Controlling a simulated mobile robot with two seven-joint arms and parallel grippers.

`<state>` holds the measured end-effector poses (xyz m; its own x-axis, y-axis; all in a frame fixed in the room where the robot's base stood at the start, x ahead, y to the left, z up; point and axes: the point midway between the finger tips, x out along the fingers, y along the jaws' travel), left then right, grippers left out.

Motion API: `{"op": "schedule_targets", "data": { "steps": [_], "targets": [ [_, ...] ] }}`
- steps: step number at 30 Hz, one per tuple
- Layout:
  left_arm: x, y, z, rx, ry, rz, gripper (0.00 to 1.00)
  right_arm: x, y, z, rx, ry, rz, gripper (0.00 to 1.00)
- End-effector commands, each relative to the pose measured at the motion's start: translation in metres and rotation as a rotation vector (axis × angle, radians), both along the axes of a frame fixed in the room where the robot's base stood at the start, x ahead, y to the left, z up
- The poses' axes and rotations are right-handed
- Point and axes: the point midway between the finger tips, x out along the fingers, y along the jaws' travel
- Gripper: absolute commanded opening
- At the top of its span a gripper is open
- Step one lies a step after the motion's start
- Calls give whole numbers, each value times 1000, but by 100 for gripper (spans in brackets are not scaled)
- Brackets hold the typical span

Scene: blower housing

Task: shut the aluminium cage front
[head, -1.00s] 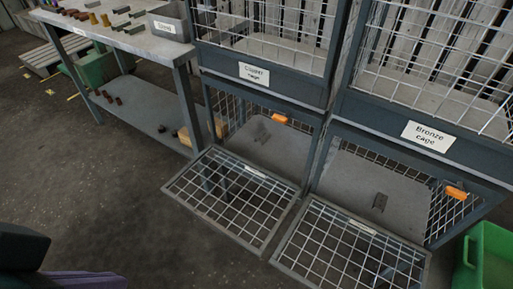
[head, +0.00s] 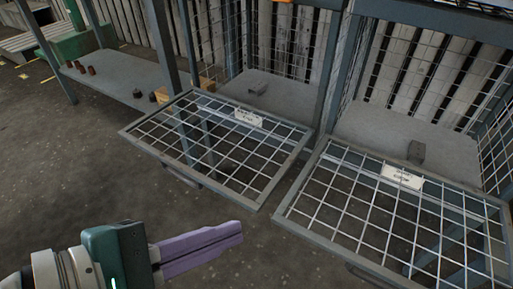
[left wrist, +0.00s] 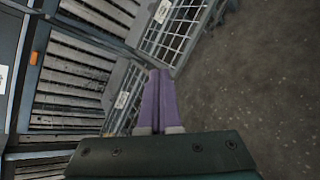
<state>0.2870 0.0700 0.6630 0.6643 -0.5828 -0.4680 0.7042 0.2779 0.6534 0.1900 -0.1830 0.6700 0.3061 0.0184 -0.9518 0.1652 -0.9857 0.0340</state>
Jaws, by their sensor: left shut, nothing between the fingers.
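Two wire-mesh cage fronts hang open, lowered to about flat: a left one (head: 185,150) and a right one (head: 340,215). Each carries a white label, too small to read, so I cannot tell which front is the aluminium one. Behind them the lower cages stand open, each with a small grey block on its floor. My left gripper (head: 240,234) has purple fingers, pressed together and empty. In the head view it appears below the left front, apart from both. In the left wrist view the fingers (left wrist: 158,78) point toward the mesh. My right gripper is out of view.
A grey bench shelf (head: 125,80) with small brown pieces stands at the left. A post (head: 328,75) divides the two cages. Bare dark floor (head: 60,170) lies open in front of the cages and at the left.

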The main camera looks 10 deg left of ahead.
Motion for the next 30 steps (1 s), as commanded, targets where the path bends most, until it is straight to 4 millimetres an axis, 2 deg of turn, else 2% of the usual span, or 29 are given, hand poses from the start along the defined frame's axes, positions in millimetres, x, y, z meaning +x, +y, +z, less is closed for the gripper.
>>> {"op": "schedule_targets", "data": {
  "steps": [1,3,6,10,14,20,30],
  "targets": [
    [6,4,-50,-93,43,83,0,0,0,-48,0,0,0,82],
    [15,11,-82,-231,105,209,0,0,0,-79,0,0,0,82],
    [25,24,-123,-412,187,374,0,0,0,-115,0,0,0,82],
    [34,41,-161,-588,261,541,0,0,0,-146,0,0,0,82],
    [38,51,-178,-685,302,635,0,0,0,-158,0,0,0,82],
    [49,50,-183,-716,311,662,0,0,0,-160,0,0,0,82],
    [108,25,-209,-715,310,657,0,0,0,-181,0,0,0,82]
  ]
}}
